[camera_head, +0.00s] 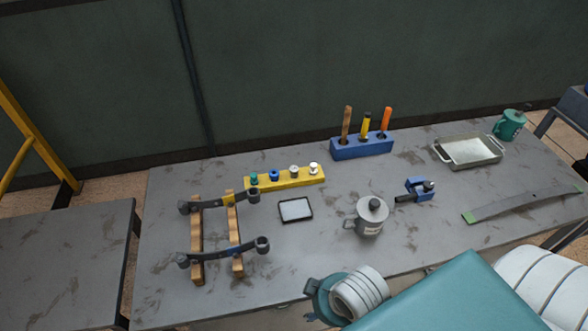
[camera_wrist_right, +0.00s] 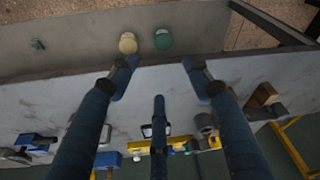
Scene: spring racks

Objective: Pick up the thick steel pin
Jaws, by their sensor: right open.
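A yellow rack (camera_head: 287,183) stands at the back middle of the table and holds several short upright pieces. Their tops are teal (camera_head: 254,177), blue (camera_head: 273,174), pale metallic (camera_head: 294,170) and white (camera_head: 313,168). I cannot tell for sure which is the thick steel pin. The rack also shows in the right wrist view (camera_wrist_right: 136,146), partly hidden by a finger. My right gripper (camera_wrist_right: 159,78) is open and empty, its dark blue fingers spread over the table. It is not seen in the head view. My left gripper is not in view.
Leaf springs on wooden bars (camera_head: 196,240) stand left of a black-rimmed tray (camera_head: 295,209). A grey lidded mug (camera_head: 369,218), blue clamp (camera_head: 420,190), blue tool block (camera_head: 362,147), metal pan (camera_head: 468,150) and long flat leaf (camera_head: 525,203) are also on the table.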

